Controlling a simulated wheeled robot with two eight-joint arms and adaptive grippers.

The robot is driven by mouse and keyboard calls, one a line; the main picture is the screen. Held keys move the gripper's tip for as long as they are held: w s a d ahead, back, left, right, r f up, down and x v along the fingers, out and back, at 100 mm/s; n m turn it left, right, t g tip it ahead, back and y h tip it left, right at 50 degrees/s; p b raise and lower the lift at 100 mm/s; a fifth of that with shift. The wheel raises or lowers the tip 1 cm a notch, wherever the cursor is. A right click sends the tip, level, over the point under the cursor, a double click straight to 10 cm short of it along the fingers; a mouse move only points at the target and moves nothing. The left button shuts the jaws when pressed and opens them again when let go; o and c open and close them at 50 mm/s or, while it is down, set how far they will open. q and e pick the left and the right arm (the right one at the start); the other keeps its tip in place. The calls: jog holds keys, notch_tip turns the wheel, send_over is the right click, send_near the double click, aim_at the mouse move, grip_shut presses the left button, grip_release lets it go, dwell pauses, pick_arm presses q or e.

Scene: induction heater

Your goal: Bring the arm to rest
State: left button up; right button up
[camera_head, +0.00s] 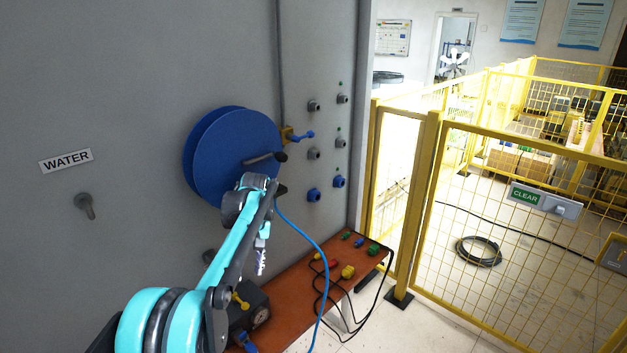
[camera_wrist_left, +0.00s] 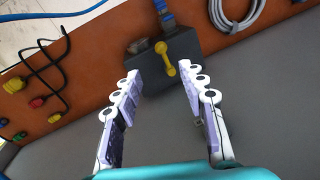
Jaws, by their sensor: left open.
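My left arm, teal and black, rises from the bottom left of the head view and bends at a joint in front of the blue hose reel (camera_head: 232,150). My left gripper (camera_head: 261,262) hangs below that joint, pointing down over the orange-brown shelf (camera_head: 290,283). In the left wrist view my left gripper (camera_wrist_left: 158,76) is open, with nothing between its fingers. Beyond the fingertips is a dark box (camera_wrist_left: 195,60) with a yellow lever (camera_wrist_left: 165,58); the fingers appear apart from it. My right gripper is not in view.
The grey cabinet wall (camera_head: 110,90) carries a WATER label (camera_head: 66,161) and several hose fittings (camera_head: 313,194). A blue hose (camera_head: 322,262) hangs from the reel area past the shelf. Coloured connectors (camera_head: 348,271) with black cables lie on the shelf. A yellow fence (camera_head: 430,210) stands at right.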

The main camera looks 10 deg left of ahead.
pick_arm(q)
jog(key=s+d+r+m+t, duration=0.2)
jog(key=s+d, duration=0.1)
jog(key=s, duration=0.4)
jog(key=s+d+r+m+t, duration=0.2)
jog(key=s+r, duration=0.1)
jog(key=s, duration=0.4)
jog(key=s+d+f+m+t, duration=0.2)
jog(key=s+f, duration=0.2)
jog(key=s, duration=0.3)
jog(key=s+d+f+m+t+h+b, duration=0.1)
jog(key=s+d+f+m+t, duration=0.1)
jog(key=s+f, duration=0.2)
jog(key=s, duration=0.3)
jog(key=shift+m+t+h, duration=0.3)
